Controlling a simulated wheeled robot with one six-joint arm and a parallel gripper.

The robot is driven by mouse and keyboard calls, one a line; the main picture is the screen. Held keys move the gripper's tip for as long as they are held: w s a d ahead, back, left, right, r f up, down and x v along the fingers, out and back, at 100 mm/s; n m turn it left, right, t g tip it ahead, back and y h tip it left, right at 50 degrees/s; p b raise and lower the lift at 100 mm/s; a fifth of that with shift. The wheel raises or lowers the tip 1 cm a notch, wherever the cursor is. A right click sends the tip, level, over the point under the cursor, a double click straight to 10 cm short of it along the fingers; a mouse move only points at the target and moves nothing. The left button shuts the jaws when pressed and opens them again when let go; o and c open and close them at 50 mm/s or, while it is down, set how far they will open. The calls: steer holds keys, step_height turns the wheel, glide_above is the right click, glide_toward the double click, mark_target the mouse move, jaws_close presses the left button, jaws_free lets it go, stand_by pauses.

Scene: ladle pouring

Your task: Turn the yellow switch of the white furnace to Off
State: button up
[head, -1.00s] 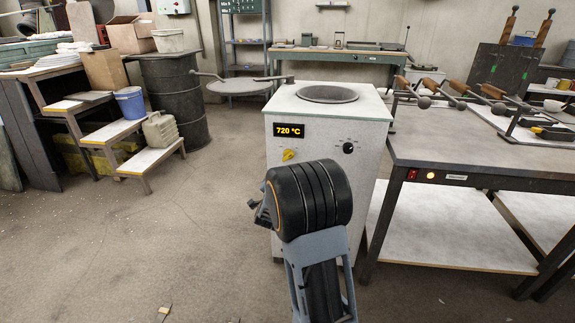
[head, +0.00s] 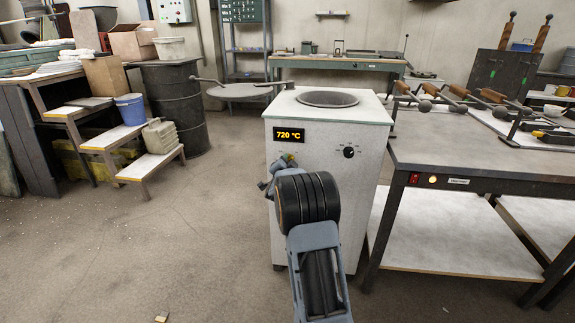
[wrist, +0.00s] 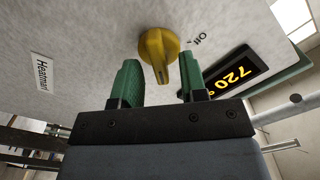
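The white furnace (head: 335,190) stands in the middle of the head view, its display (head: 289,135) reading 720 °C. In the wrist view the yellow switch (wrist: 160,54) sits on the white front panel, with a small label that looks like "Off" beside it and the display (wrist: 232,76) to its right. My gripper (wrist: 160,72) is open. Its two green fingers are apart, one on either side of the switch's pointed end. I cannot tell whether they touch it. In the head view my gripper (head: 268,178) is at the furnace's front and largely hides the switch.
A black knob (head: 348,152) is on the furnace front, to the right. A dark-topped workbench (head: 470,158) with long-handled tools stands close on the right. A round lid (head: 240,90) is on an arm at the furnace's left.

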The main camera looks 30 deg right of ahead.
steer(key=shift+a, duration=0.1)
jaws_close()
steer(key=shift+n, duration=0.3)
steer(key=shift+w+a+r+n+p, duration=0.1)
steer(key=shift+n+p, duration=1.15)
steer(key=shift+n, duration=1.6)
steer(key=shift+w+a+f+n+p, duration=0.1)
steer(key=shift+n+p, duration=1.1)
steer(key=shift+n, duration=1.7)
steer(key=shift+w+a+r+n+p, duration=0.1)
steer(key=shift+n+p, duration=1.15)
steer(key=shift+n, duration=1.6)
jaws_free()
